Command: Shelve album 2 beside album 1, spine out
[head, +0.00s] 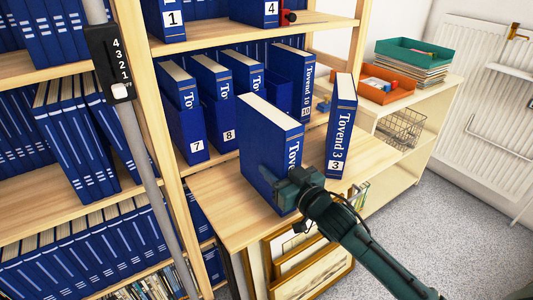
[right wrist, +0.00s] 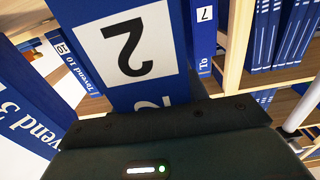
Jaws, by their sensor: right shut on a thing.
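Album 2 (head: 262,140) is a thick blue volume, upright, with its spine toward me and white page edges on top. My right gripper (head: 290,187) is shut on the lower part of its spine, covering the number there. The right wrist view shows the spine's white label with a 2 (right wrist: 127,47) close up. The album is at the wooden counter (head: 226,212); I cannot tell whether it touches it. Album 1 (head: 171,20) stands on the upper shelf at the left, its number facing out. My left gripper is not in view.
Album 4 (head: 258,12) stands farther right on that upper shelf, beside a red object (head: 288,17), with a gap between albums 1 and 4. Album 3 (head: 342,125) stands right of album 2. Albums 7 (head: 190,130) and 8 (head: 222,115) are behind. A grey pole (head: 150,165) crosses the left.

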